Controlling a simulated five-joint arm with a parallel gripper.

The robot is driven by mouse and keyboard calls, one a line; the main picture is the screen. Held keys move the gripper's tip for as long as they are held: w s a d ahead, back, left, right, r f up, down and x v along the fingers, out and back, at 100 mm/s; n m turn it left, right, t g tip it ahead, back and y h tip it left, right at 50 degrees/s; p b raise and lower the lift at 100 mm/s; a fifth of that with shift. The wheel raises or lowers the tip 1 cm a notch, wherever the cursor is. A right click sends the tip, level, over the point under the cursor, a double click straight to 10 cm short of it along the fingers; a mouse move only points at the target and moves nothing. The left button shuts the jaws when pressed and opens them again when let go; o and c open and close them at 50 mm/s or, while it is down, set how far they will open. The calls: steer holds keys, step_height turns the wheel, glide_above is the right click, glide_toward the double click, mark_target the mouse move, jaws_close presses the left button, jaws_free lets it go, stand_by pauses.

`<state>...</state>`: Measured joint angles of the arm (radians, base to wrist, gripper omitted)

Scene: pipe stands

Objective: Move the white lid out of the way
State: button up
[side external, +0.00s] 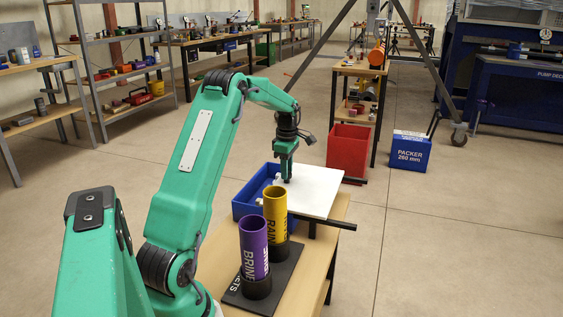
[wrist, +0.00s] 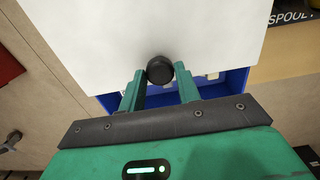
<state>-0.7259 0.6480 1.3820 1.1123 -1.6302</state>
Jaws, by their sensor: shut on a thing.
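The white lid (side external: 312,190) is a flat square panel lying over part of the blue crate (side external: 243,205) in the side external view. It also fills much of the upper wrist view (wrist: 140,35). Its round black knob (wrist: 160,70) sits between my fingertips. My gripper (side external: 287,180) points down at the lid's left part, and in the wrist view (wrist: 160,80) its two green fingers are shut on the knob. The lid's right part sticks out past the crate. A strip of the crate's blue inside (wrist: 205,90) shows beside the lid in the wrist view.
A purple pipe (side external: 254,248) and a yellow pipe (side external: 275,212) stand upright on a black base (side external: 238,297) in front of the crate, close to my arm. A red bin (side external: 348,147) and a blue packer box (side external: 409,151) stand on the floor behind.

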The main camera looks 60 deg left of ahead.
mark_target(303, 185)
steer(key=shift+w+d, duration=0.6)
steer(key=shift+w, duration=0.1)
steer(key=shift+w+d, duration=1.4)
steer(key=o, duration=0.7)
steer(key=shift+r, duration=0.2)
steer(key=shift+r, duration=3.3)
steer(key=shift+d, duration=0.1)
